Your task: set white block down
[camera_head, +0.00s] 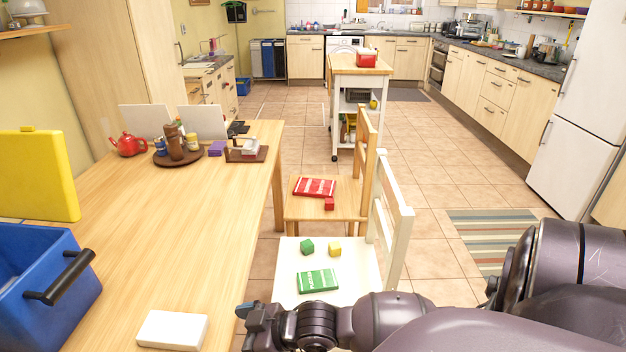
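A flat white block (172,330) lies on the wooden table (190,240) near the bottom of the head view, close to the table's right edge. My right gripper (243,313) is just right of the block, beside the table's edge, with a visible gap between them. Its fingers are small and dark here, and I cannot tell whether they are open or shut. My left gripper is out of view.
A blue crate (50,285) with a dark handle and a yellow case (38,175) stand left on the table. A red teapot (128,145) and round tray are at its far end. A white chair (345,265) holds small blocks. The table's middle is clear.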

